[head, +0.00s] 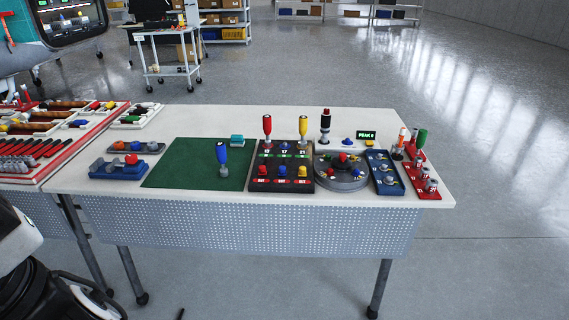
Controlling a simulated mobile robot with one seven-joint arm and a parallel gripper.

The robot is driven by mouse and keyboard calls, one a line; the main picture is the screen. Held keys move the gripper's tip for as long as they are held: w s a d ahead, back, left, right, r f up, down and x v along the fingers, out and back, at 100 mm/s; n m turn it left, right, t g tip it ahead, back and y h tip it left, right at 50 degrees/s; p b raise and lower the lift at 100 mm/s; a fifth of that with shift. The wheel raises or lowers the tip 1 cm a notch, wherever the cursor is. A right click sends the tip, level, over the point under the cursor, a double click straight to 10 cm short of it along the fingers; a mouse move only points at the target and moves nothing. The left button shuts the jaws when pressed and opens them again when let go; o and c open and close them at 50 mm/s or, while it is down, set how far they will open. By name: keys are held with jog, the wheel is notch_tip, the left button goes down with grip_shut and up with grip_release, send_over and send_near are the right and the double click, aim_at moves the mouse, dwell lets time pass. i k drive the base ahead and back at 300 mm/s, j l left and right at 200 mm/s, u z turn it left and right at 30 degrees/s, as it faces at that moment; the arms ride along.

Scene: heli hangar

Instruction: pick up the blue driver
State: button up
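The blue driver (222,157) stands upright, handle up, near the right side of the green mat (180,165) on the white table (230,119). What holds it upright is too small to tell. A red driver (267,127) and a yellow driver (303,127) stand at the back of the black block (262,171) just right of the mat. My gripper is not in view, so its state and its distance from the blue driver do not show.
A round grey stand (322,179), a blue tray (393,189) and a red rack (427,194) fill the table's right side. A blue holder (118,173) sits left of the mat. Most of the mat is bare. Open floor (245,290) lies before the table.

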aim_at(219, 147)
jog(key=i+j, duration=0.9)
jog(key=j, duration=0.25)
